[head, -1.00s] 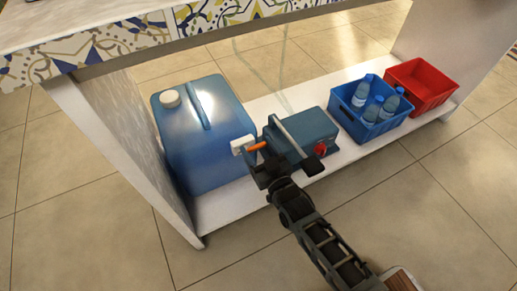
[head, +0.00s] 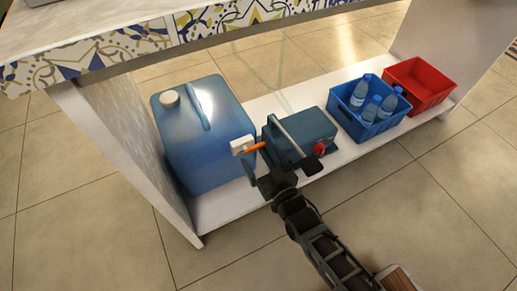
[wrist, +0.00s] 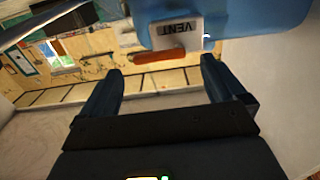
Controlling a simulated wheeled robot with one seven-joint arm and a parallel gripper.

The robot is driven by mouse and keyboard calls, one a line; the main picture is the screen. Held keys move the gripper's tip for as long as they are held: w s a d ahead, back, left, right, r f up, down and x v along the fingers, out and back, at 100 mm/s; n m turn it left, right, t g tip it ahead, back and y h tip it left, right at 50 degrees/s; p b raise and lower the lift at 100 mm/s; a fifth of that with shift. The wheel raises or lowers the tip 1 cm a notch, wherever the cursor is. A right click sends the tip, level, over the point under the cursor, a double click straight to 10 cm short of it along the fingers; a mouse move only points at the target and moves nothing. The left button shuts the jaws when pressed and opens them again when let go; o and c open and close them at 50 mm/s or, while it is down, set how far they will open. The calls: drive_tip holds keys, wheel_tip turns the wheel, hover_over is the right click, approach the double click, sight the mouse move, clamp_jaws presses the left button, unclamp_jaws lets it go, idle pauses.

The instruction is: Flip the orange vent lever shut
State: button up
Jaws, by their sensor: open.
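The orange vent lever (head: 254,147) sits on a white plate (head: 242,144) at the lower right of the big blue jug (head: 205,150). In the head view it sticks out to the right of the plate. In the wrist view the lever (wrist: 160,56) lies crosswise below the white plate marked VENT (wrist: 178,30), its free end to the left. My gripper (wrist: 161,66) is open, its fingers apart on either side of the lever's line. I see no contact with it. In the head view my gripper (head: 262,180) is just below the lever, partly hidden by its own wrist.
A teal box (head: 305,135) with a grey bar and a red knob (head: 320,149) stands close right of the lever. A blue crate with bottles (head: 345,116) and a red crate (head: 425,85) stand farther right. A patterned counter (head: 120,48) overhangs the shelf. The front floor is open.

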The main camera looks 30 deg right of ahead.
drive_tip(key=shift+s+p, duration=0.4)
drive_tip(key=shift+s, duration=1.8)
drive_tip(key=s+r+g, duration=0.1)
drive_tip(key=s+r, duration=0.2)
drive_tip(key=s, duration=0.6)
drive_tip(key=s+r, duration=0.3)
drive_tip(key=s, duration=0.6)
drive_tip(key=s+r+g, duration=0.2)
drive_tip(key=s+r, duration=0.9)
drive_tip(key=s+d+r+p, duration=0.1)
drive_tip(key=s+r+p, duration=0.2)
drive_tip(key=r+p, duration=2.3)
wheel_tip(320, 180, up, 7)
drive_tip(key=shift+d+r, duration=0.1)
drive_tip(key=shift+d, duration=0.05)
